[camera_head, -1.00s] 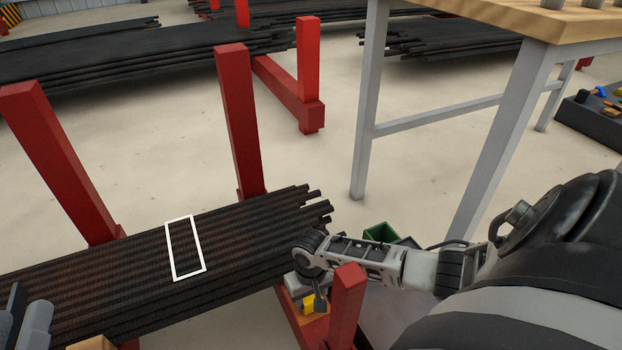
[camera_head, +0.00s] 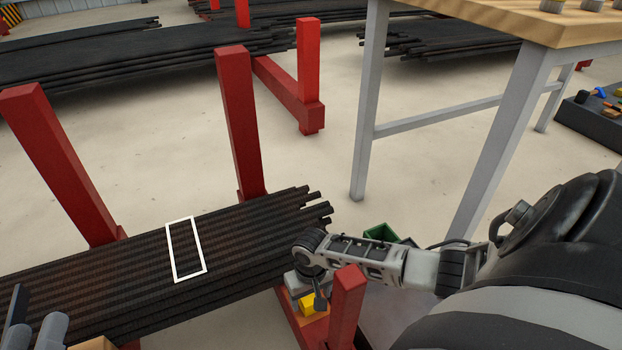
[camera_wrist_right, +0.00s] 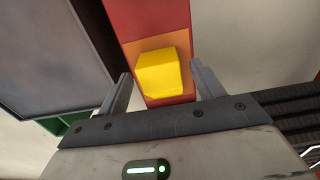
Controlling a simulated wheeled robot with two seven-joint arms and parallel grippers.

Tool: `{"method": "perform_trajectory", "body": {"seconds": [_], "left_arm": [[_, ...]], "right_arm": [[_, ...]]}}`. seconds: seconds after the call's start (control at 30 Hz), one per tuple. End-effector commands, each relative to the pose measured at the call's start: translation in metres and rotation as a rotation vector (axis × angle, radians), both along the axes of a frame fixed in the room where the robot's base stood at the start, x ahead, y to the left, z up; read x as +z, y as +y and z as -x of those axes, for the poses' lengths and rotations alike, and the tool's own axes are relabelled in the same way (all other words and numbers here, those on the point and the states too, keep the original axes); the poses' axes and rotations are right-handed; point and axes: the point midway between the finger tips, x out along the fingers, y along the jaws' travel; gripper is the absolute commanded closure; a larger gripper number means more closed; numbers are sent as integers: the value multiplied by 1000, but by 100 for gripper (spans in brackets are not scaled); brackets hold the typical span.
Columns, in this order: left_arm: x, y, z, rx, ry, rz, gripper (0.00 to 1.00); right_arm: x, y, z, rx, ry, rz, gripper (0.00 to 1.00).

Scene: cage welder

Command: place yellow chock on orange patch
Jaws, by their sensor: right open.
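The yellow chock (camera_wrist_right: 163,74) rests on the orange patch (camera_wrist_right: 134,54) on a red beam in the right wrist view. My right gripper (camera_wrist_right: 160,69) is open, with one finger on each side of the chock and visible gaps between. In the head view the chock (camera_head: 307,305) is partly covered by my right gripper (camera_head: 319,298), low in the middle behind a short red post. My left gripper (camera_head: 32,325) is only partly in view at the lower left corner; its fingertips are unclear.
A stack of dark bars (camera_head: 130,265) with a white rectangle outline (camera_head: 186,249) lies left of the chock. A short red post (camera_head: 346,300) stands close to my right gripper. Tall red posts (camera_head: 240,120) rise behind, and a workbench (camera_head: 500,25) stands at upper right.

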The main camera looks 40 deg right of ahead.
Motion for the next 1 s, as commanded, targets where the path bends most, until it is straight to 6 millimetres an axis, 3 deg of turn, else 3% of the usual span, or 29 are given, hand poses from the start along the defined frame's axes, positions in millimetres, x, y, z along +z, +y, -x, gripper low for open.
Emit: {"method": "perform_trajectory", "body": {"seconds": [0.1, 0.3, 0.43, 0.63, 1.0], "left_arm": [[-13, -4, 13, -23, 190, 53, 64], [-26, -1, 17, -7, 268, -43, 64], [-31, 2, 17, 7, 276, -108, 64], [-36, 4, 17, 18, 281, -157, 64], [-38, 5, 17, 19, 279, -163, 64]], "right_arm": [[29, -1, 0, 0, -1, 0, 33], [74, 0, 0, 1, -2, 0, 33], [94, 0, 0, 0, -1, 0, 33], [108, 0, 0, -1, -1, 0, 33], [108, 0, 0, -1, 0, 0, 33]]}}
